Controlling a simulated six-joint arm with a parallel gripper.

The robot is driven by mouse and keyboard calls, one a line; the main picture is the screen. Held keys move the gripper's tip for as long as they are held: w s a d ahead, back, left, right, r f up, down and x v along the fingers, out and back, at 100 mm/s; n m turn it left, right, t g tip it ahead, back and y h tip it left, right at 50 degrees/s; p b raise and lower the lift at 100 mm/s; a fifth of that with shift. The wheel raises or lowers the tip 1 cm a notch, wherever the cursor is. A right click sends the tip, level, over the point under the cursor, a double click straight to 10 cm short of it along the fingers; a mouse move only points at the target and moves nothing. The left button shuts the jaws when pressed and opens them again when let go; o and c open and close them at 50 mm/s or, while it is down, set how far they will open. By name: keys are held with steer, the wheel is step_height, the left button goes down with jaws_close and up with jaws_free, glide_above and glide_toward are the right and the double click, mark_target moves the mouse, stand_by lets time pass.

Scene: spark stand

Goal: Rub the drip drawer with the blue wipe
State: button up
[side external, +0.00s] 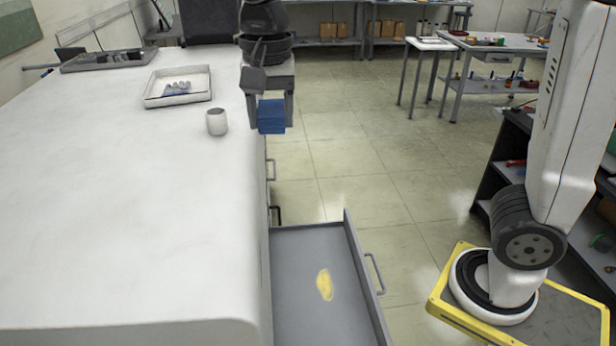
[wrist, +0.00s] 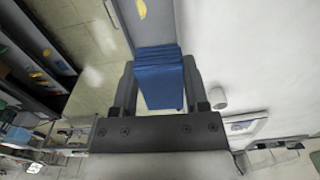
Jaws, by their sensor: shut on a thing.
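The blue wipe (side external: 271,116) is a folded blue block held between the fingers of my gripper (side external: 270,100). In the wrist view the wipe (wrist: 160,76) sits between both fingers of my gripper (wrist: 158,88). My gripper is shut on it, up in the air beyond the drawer and beside the counter's right edge. The drip drawer (side external: 298,258) is grey, pulled open from the counter, with a yellow stain (side external: 325,284) on its floor. In the wrist view the drawer (wrist: 158,28) and part of the stain (wrist: 141,8) show past the wipe.
The white counter (side external: 120,220) fills the left. A white cup (side external: 217,122) and a white tray (side external: 178,100) with small items stand on it near the gripper. A dark tray (side external: 108,60) lies farther back. The drawer's handle (side external: 374,273) sticks out to the right. The space above the drawer is clear.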

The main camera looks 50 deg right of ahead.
mark_target(272, 110)
steer(key=shift+r, duration=0.7)
steer(key=r, duration=0.3)
steer(key=shift+w+d+r, duration=0.15)
steer(key=shift+d+r, duration=0.15)
steer(key=shift+r, duration=0.05)
steer(key=w+d+m, duration=0.3)
steer(key=d+m, duration=0.2)
steer(key=d, duration=0.7)
steer(key=w+d+m, duration=0.3)
steer(key=d+m, duration=0.1)
steer(key=d, duration=0.8)
step_height(272, 110, down, 61)
steer(key=shift+a, duration=0.45)
